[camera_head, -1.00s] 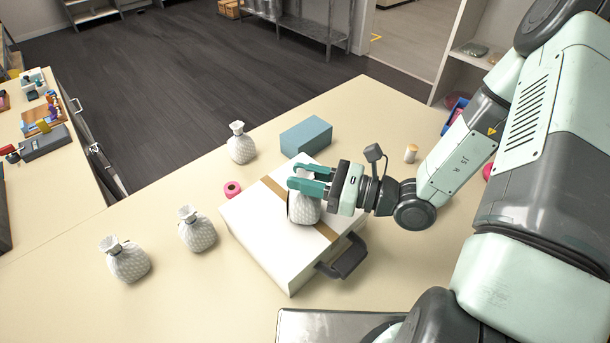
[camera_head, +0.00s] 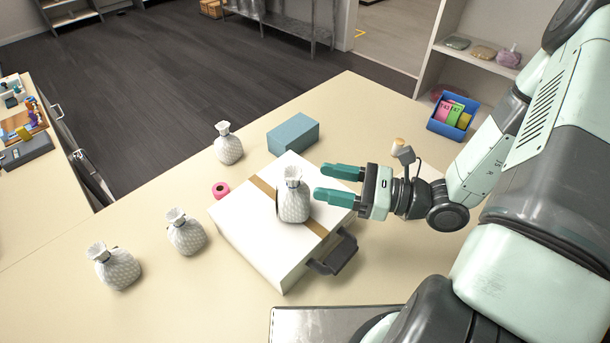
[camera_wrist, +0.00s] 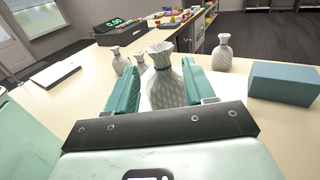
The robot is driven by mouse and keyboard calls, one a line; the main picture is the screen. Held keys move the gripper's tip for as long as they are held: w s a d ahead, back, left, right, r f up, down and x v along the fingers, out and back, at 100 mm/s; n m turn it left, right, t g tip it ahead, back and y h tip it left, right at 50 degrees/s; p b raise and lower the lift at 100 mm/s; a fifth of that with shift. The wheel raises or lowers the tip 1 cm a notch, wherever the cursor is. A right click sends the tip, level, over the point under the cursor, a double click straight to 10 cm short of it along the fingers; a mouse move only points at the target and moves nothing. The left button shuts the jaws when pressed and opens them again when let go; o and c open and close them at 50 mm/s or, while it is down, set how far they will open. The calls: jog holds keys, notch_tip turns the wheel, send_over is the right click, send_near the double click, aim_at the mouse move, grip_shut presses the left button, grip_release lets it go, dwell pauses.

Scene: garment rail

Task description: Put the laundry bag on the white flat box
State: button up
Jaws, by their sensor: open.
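A white patterned laundry bag (camera_head: 293,200) with a tied neck stands upright on top of the white flat box (camera_head: 252,229), on its brown tape strip. My gripper (camera_head: 339,184) is open and empty to the right of this bag, with a gap between the fingertips and the bag. In the wrist view the same bag (camera_wrist: 162,80) shows ahead, between the two green fingers (camera_wrist: 155,88). Three similar bags stand on the table: one behind the box (camera_head: 228,146) and two to its left, one nearer (camera_head: 186,234) and one farther left (camera_head: 116,267).
A blue-grey box (camera_head: 293,134) stands behind the white box. A pink tape roll (camera_head: 221,189) lies at its left corner. A black handle (camera_head: 338,254) sticks out from the box's front right side. A blue bin (camera_head: 453,115) stands at the right. The table's left front is clear.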

jog(key=shift+v, duration=2.15)
